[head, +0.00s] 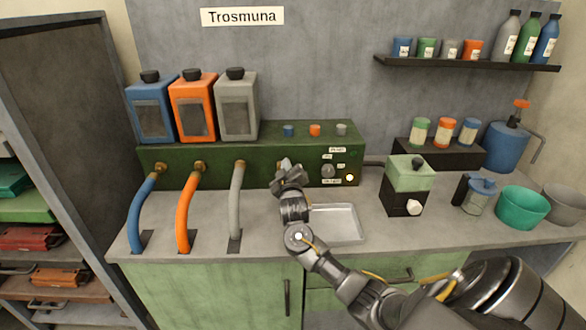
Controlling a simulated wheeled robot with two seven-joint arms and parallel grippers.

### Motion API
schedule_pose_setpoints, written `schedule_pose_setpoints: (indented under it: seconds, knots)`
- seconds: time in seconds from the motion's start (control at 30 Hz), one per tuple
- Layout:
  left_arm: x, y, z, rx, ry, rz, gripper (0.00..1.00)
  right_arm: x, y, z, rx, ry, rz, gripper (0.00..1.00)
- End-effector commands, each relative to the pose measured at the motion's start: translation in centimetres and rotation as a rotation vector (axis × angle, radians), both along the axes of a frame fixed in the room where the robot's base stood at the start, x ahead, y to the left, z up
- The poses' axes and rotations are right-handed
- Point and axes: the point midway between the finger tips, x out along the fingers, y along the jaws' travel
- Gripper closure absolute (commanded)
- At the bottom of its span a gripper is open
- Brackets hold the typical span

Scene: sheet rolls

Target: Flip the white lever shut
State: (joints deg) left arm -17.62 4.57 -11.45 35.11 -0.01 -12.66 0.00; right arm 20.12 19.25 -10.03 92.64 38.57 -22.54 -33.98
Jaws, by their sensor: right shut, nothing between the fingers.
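My right gripper (287,177) is shut and empty, in front of the green machine box (220,163), right of the grey hose (236,200). A small pale piece (284,162) shows at the box front just above the fingers. It may be the white lever, but the gripper hides most of it, so its position and any contact cannot be told. My left gripper is not in view.
A shallow metal tray (357,236) lies below the gripper. Blue (137,215) and orange (184,213) hoses hang to the left. A green and black device (409,178) with a white knob, a lidded jar (478,196) and a green bowl (522,207) stand right.

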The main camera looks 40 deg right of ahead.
Motion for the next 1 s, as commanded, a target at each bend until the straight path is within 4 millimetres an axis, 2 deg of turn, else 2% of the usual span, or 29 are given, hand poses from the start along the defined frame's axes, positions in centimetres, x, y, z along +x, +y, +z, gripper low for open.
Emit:
schedule_pose_setpoints:
  seconds: [0.17, 0.2, 0.3, 0.5, 1.0]
  knots:
    - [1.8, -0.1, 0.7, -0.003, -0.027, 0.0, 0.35, 2.8, -2.0, 0.5, 0.0, 0.001, -0.002, 1.0]
    - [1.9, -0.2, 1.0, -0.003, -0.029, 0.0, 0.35, 2.1, -2.1, -0.4, 0.0, 0.007, -0.001, 1.0]
    - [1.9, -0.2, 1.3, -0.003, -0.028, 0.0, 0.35, 1.3, -2.6, -1.5, 0.0, 0.005, 0.0, 1.0]
    - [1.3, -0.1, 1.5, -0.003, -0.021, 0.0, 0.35, 0.5, -3.1, -2.6, 0.0, 0.002, -0.001, 1.0]
    - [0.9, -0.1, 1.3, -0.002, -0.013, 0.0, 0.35, 0.6, -2.9, -2.9, 0.008, -0.005, 0.003, 1.0]
